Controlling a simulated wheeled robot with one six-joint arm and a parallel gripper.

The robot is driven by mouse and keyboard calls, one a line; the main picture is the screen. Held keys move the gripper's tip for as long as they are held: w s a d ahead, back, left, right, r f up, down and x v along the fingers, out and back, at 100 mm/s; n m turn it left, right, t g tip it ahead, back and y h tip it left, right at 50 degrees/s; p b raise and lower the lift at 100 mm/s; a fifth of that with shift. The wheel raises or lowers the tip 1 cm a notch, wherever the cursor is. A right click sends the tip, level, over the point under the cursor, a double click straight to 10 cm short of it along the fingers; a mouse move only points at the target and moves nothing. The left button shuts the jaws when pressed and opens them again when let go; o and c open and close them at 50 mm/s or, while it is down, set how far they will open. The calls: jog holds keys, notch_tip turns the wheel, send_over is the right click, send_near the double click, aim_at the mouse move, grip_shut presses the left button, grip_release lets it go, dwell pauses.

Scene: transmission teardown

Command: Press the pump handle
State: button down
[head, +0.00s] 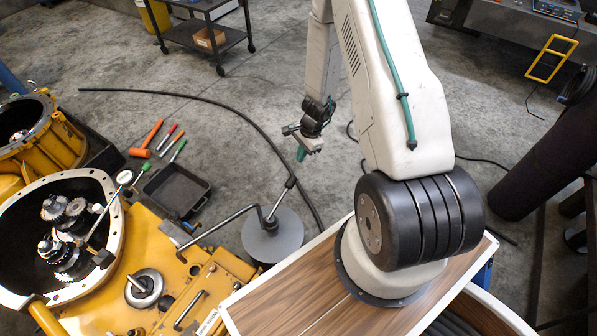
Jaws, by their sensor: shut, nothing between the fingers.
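A bent dark bar (222,225) runs from the yellow housing to a thin rod with a black grip (291,182) slanting up at its right end. This looks like the pump handle, though I cannot be sure. A grey round disc (272,236) shows below the rod. My gripper (301,153) hangs at the end of my arm, just above and slightly right of the black grip. Its fingers look closed and empty. I cannot tell the gap in depth, but no contact with the grip is visible.
The yellow transmission housing (150,250) with open gears fills the lower left. A black tray (177,190) and several hand tools lie beside it. A black hose (215,103) curves across the floor. A wheeled cart (205,35) stands behind. Wood-topped surface (300,296) lies at the front.

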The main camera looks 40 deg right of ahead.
jog(key=a+r+n, duration=0.3)
jog(key=a+r, duration=0.1)
jog(key=r, duration=0.7)
jog(key=s+a+r+n, duration=0.1)
jog(key=a+r+n, duration=0.2)
jog(key=r, duration=0.7)
jog(key=a+r+n, duration=0.3)
jog(key=a+r, duration=0.1)
jog(key=r, duration=0.7)
jog(key=s+a+r+n, duration=0.4)
jog(key=s+r+n, duration=0.1)
jog(key=s+r, duration=0.55)
jog(key=s+r+n+h, duration=0.1)
jog(key=s+r+n, duration=0.1)
jog(key=s, duration=0.5)
jog(key=s+r+n+h, duration=0.2)
jog(key=s+r, duration=0.2)
jog(key=s, duration=0.3)
jog(key=shift+s+d+t, duration=0.2)
jog(key=shift+d+t, duration=0.1)
jog(key=shift+d, duration=0.1)
jog(key=shift+d+r, duration=0.1)
